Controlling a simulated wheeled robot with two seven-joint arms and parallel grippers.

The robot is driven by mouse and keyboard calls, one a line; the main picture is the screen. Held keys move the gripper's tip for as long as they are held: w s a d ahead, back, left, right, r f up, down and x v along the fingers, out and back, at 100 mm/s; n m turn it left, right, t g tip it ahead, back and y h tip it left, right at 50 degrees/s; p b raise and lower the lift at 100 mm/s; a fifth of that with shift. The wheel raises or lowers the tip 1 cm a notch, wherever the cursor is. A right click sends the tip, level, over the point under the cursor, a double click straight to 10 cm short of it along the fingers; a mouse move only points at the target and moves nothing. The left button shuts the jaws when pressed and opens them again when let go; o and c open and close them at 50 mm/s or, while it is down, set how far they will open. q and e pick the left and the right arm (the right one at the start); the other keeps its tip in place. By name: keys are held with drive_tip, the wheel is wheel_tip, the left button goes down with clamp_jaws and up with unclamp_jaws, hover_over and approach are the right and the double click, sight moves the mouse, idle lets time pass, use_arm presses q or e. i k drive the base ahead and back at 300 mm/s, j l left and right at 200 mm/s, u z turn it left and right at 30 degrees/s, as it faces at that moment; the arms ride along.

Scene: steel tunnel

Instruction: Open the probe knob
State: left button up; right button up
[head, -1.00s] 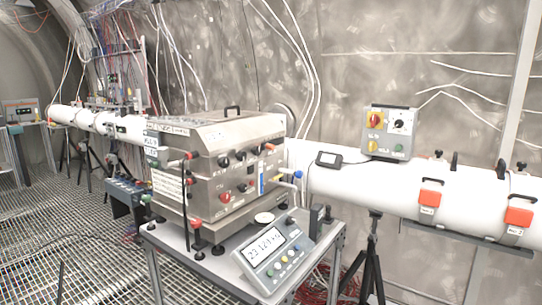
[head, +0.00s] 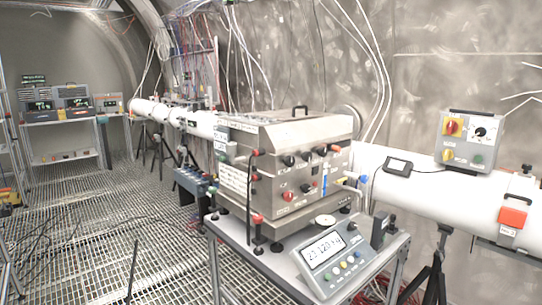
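Neither of my grippers is in view. A steel box (head: 285,165) stands on a table in the middle, with several black and red knobs on its front, including a red knob (head: 287,197) and a black knob (head: 289,160). A grey control box (head: 468,141) sits on the white pipe at the right. It carries a red-and-yellow switch (head: 452,127), a black knob on a white dial (head: 481,132), a yellow knob (head: 448,155) and a green button (head: 477,159). I cannot tell which knob is the probe knob.
A display console (head: 335,258) lies on the table (head: 262,262) front edge. A white pipe (head: 420,190) runs along the wall, with a tripod (head: 432,275) below it. Shelves with instruments (head: 72,103) stand far left. The grated floor (head: 110,220) is open at left.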

sight(323, 151)
drive_tip(key=i+l, duration=0.4)
drive_tip(key=l, duration=0.25)
drive_tip(key=i+l+u, duration=0.1)
drive_tip(key=i+l, duration=0.1)
drive_tip(key=l, duration=0.1)
